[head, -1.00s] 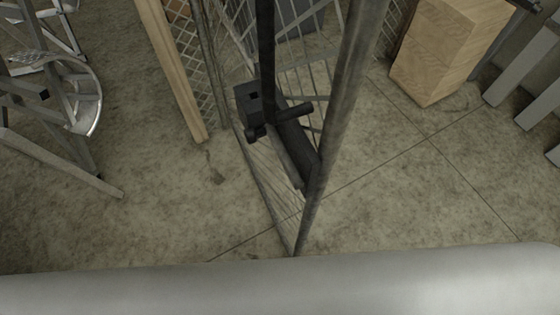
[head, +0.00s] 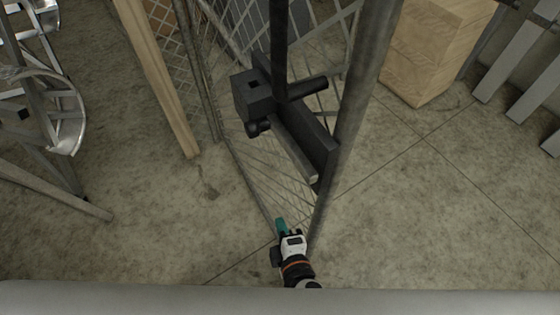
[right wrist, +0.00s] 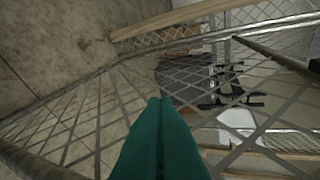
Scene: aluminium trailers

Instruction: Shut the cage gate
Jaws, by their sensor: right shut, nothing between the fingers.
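The cage gate (head: 352,110) is a wire-mesh panel with grey tube edges, seen steeply from above and standing out at an angle over the floor. A black latch (head: 258,98) with a handle and long bar sits on it. My right gripper (head: 281,224) has teal fingers and is shut and empty, close to the gate's lower near corner. Whether it touches the gate is unclear. In the right wrist view the shut teal fingers (right wrist: 160,105) point at the mesh (right wrist: 95,110). My left gripper is out of view.
A wooden post (head: 160,85) stands left of the gate. A wooden block (head: 425,60) and grey slats (head: 535,85) are at the right. Metal frames (head: 45,110) stand at the far left.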

